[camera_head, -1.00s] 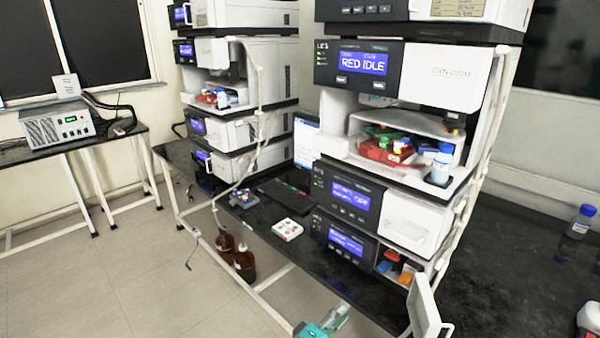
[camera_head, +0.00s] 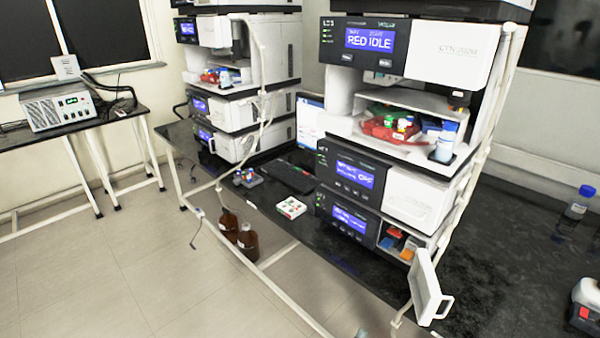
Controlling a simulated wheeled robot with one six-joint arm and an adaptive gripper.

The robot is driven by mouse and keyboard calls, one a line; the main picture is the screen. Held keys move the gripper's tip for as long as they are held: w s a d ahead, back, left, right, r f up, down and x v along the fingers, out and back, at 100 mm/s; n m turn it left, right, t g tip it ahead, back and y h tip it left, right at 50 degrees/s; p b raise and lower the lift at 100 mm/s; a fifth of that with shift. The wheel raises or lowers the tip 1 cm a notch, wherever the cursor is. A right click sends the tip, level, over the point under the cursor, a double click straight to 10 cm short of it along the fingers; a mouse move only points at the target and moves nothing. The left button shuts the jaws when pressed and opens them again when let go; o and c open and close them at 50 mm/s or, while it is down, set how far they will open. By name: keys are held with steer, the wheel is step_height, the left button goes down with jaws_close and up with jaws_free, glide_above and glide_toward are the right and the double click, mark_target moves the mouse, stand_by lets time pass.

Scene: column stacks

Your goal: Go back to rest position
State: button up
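Only a small grey-green tip (camera_head: 361,333) shows at the bottom edge of the head view, which looks like the end of my gripper. Its fingers are cut off by the frame, so I cannot see whether it is open or shut or holds anything. The near instrument stack (camera_head: 440,65) stands on the dark bench to the right of centre. An open lower compartment (camera_head: 399,245) in it holds orange and blue items. Its white door (camera_head: 426,290) hangs open towards the front.
A second instrument stack (camera_head: 275,60) stands behind on the left. Two brown bottles (camera_head: 237,233) stand below the bench edge. A small white box (camera_head: 291,207) and a keyboard (camera_head: 288,175) lie on the bench. A clear bottle (camera_head: 579,203) stands at right. The floor at lower left is clear.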

steer(key=s+d+f+m+y, duration=0.1)
steer(key=s+d+f+y, duration=0.2)
steer(key=s, duration=0.9)
steer(key=s+f+m+y, duration=0.1)
steer(key=s+f+y, duration=0.3)
steer(key=s, duration=0.7)
steer(key=s+r+m+t+y, duration=0.1)
steer(key=s+r+m, duration=0.7)
steer(key=s+r, duration=0.9)
step_height(320, 180, up, 2)
steer(key=shift+s+d+r+t, duration=0.15)
steer(key=shift+s+d+t, duration=0.2)
steer(key=shift+s+t, duration=0.05)
